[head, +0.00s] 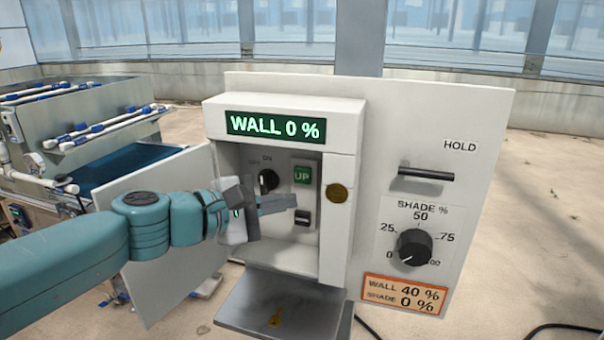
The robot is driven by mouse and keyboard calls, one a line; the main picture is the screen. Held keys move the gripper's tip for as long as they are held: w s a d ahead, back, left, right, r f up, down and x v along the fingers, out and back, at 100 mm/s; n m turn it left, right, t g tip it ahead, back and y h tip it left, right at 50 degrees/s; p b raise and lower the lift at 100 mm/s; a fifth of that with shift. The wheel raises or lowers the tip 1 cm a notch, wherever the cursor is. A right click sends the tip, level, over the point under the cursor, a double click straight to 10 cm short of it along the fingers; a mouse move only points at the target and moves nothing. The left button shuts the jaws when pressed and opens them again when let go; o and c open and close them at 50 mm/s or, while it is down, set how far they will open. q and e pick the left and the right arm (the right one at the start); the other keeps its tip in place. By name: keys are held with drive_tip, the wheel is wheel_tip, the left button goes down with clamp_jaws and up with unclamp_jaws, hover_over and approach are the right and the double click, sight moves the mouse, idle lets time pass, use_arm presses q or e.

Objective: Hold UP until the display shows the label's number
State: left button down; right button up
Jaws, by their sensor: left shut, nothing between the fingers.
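The orange label (404,295) at the lower right of the panel reads "WALL 40 %, SHADE 0 %". Inside the open box, the green UP button (302,175) is in plain view, with a dark switch (303,217) below it. A black rotary knob (268,181) is to its left, partly hidden by my gripper. My left gripper (292,209) is shut and empty, its fingertips in front of the box opening, below the UP button. My right gripper is out of view.
The box door (150,260) hangs open at the left, behind my left arm. A grey shelf (285,310) with a key-shaped mark juts out below. The panel has a HOLD slot or bar (426,174) and a SHADE dial (413,247). A seeder machine (90,130) stands at the left.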

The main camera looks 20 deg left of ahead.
sight(310, 179)
use_arm(q)
drive_tip(key=w+p, duration=0.1)
drive_tip(key=w, duration=0.5)
drive_tip(key=shift+s+d, duration=0.1)
drive_tip(key=shift+w, duration=0.2)
idle(1.8)
drive_tip(key=shift+w, duration=0.3)
drive_tip(key=shift+w+p, duration=0.35)
drive_tip(key=shift+w, duration=0.05)
idle(4.6)
